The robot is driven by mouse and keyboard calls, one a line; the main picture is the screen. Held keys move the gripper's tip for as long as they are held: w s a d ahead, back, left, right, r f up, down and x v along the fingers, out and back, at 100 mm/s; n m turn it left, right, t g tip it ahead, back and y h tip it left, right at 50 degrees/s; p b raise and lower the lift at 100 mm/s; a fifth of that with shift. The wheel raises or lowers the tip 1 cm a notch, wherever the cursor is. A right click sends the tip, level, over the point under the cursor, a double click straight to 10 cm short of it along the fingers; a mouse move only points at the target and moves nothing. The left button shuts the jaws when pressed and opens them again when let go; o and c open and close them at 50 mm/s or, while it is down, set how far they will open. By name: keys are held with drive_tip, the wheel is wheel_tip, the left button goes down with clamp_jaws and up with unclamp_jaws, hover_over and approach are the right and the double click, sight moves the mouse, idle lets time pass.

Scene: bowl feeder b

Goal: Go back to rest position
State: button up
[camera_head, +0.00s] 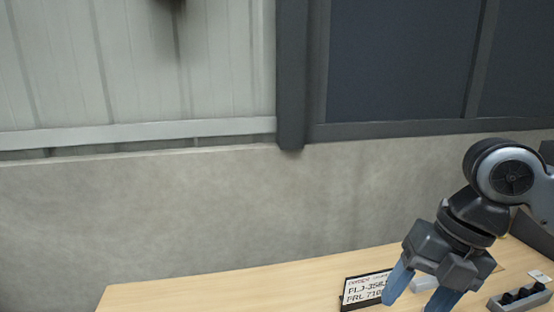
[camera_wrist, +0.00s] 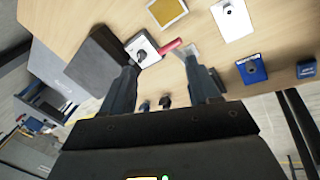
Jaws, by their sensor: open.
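My gripper (camera_head: 420,291) shows at the lower right of the head view, its two blue fingers pointing down over the wooden table (camera_head: 215,291). The fingers are spread apart, and I see nothing held between them. In the wrist view my gripper (camera_wrist: 165,72) is also open. A red stick-like piece (camera_wrist: 171,46) and a white square with a black knob (camera_wrist: 143,50) lie on the table near the fingertips. I cannot tell the exact height of the fingers above the table.
A lettered sign (camera_head: 364,290) stands left of my fingers. A grey holder with black pieces (camera_head: 522,297) is at the right. In the wrist view are a dark grey box (camera_wrist: 88,62), a yellow tile (camera_wrist: 167,11), a white plate (camera_wrist: 232,20) and a blue block (camera_wrist: 251,69). The table's left part is clear.

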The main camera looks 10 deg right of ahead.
drive_tip(key=w+a+r+m+t+y, duration=0.3)
drive_tip(key=a, duration=0.4)
drive_tip(key=w+a+r+m+t+y, duration=0.2)
drive_tip(key=a+r+m+t+y, duration=0.15)
drive_tip(key=a, duration=0.35)
drive_tip(key=w+a+r+m+t+y, duration=0.3)
drive_tip(key=a, duration=0.4)
drive_tip(key=s+d+f+m+t+h, duration=0.35)
drive_tip(key=s+f+m+h, duration=0.25)
drive_tip(key=s+f+m, duration=0.4)
drive_tip(key=s+d+f+m+t+h, duration=0.35)
drive_tip(key=s+f+m+h, duration=0.35)
drive_tip(key=m, duration=0.5)
drive_tip(key=s+d+f+g, duration=0.1)
drive_tip(key=s+d, duration=0.2)
drive_tip(key=s, duration=0.4)
drive_tip(key=s+d+n+g, duration=0.1)
drive_tip(key=s+d, duration=0.2)
drive_tip(key=s, duration=0.4)
drive_tip(key=s+d+f+g, duration=0.1)
drive_tip(key=s+d, duration=0.2)
drive_tip(key=s, duration=0.3)
drive_tip(key=shift+t, duration=0.25)
wheel_tip(320, 180, down, 9)
drive_tip(key=b, duration=1)
drive_tip(key=shift+a, duration=0.15)
drive_tip(key=shift+r, duration=0.1)
